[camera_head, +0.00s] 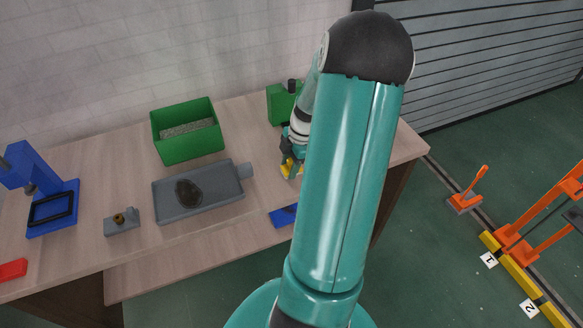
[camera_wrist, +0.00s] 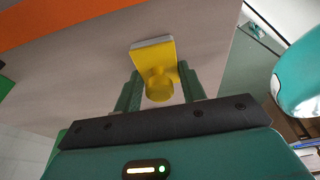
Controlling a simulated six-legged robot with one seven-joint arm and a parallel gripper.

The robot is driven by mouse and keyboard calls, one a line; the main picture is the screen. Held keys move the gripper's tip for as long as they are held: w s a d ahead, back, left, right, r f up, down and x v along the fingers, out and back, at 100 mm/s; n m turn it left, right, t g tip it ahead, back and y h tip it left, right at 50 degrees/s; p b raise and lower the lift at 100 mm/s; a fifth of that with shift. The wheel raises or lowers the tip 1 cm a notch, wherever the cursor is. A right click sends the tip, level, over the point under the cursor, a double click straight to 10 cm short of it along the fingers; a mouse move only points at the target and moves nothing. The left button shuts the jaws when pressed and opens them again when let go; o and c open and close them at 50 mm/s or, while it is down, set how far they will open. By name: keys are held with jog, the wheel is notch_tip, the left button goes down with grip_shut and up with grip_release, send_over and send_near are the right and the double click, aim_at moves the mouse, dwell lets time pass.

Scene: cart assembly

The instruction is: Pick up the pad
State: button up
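The pad, a yellow block with a round knob and a pale grey edge, shows in the wrist view (camera_wrist: 153,52). In the head view a small part of it (camera_head: 289,169) shows on the table beside my arm. My gripper (camera_wrist: 160,92) is open, with one green finger on each side of the yellow knob. A narrow gap seems to show on both sides of the knob. In the head view my gripper (camera_head: 287,157) is just above the pad and partly hidden by my arm.
On the wooden table (camera_head: 110,175) are a green bin (camera_head: 187,143), a grey plate with a dark oval (camera_head: 215,186), a small grey block (camera_head: 122,222), a blue fixture (camera_head: 50,205) and a red piece (camera_head: 12,270). A green block (camera_head: 280,103) stands behind my gripper. A blue piece (camera_head: 283,216) lies near the front edge.

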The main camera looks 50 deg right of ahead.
aim_at(289, 160)
jog(key=shift+c, duration=1.3)
jog(key=shift+r, duration=0.5)
notch_tip(289, 160, up, 2)
jog(key=shift+r, duration=0.25)
jog(key=s+a+r, duration=0.9)
jog(key=s, duration=0.1)
jog(key=shift+a+r, duration=0.3)
jog(key=shift+a, duration=0.1)
